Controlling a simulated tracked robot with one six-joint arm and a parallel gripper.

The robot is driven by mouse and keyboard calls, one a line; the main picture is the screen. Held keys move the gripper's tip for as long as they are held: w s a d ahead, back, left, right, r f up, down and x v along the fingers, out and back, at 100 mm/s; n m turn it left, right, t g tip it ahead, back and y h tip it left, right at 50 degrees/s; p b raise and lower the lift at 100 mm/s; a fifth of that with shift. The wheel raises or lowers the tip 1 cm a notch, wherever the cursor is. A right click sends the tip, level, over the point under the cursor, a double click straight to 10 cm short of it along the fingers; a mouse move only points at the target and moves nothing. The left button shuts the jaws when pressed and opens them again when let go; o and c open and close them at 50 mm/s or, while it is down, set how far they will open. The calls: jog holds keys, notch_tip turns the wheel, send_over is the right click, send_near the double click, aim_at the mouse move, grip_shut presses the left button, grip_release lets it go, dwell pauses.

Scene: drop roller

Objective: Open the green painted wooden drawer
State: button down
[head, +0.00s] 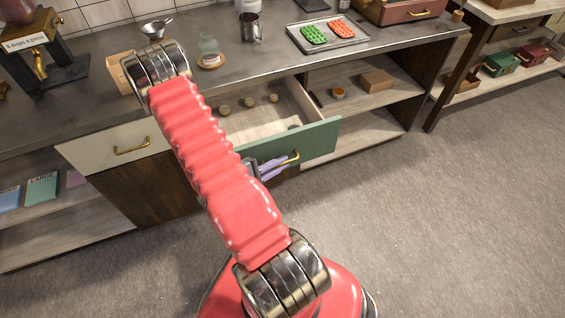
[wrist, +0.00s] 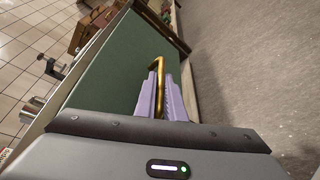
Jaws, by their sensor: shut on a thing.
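The green painted wooden drawer (head: 321,139) stands pulled out from the counter in the head view, and the inside of its box shows. Several small round things lie in it. Its green front (wrist: 110,65) fills the left middle of the wrist view. My gripper (head: 275,166) is at the drawer front, partly hidden behind my red arm. In the wrist view my gripper's purple fingers (wrist: 166,98) are shut around the brass handle (wrist: 159,67). The handle's right end (head: 293,158) also shows in the head view.
A cream drawer (head: 115,149) with a brass handle is shut to the left. The grey counter (head: 205,88) holds a glass jar (head: 210,50), a metal cup (head: 250,27) and a tray (head: 346,45) of green and orange moulds. The floor (head: 430,220) to the right is clear.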

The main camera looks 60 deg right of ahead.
jog(key=shift+s, duration=0.15)
jog(key=c, duration=2.1)
grip_release()
jog(key=shift+v, duration=0.8)
jog(key=v, duration=1.2)
jog(key=shift+a+f, duration=0.1)
jog(key=shift+a, duration=0.05)
jog(key=shift+n, duration=0.3)
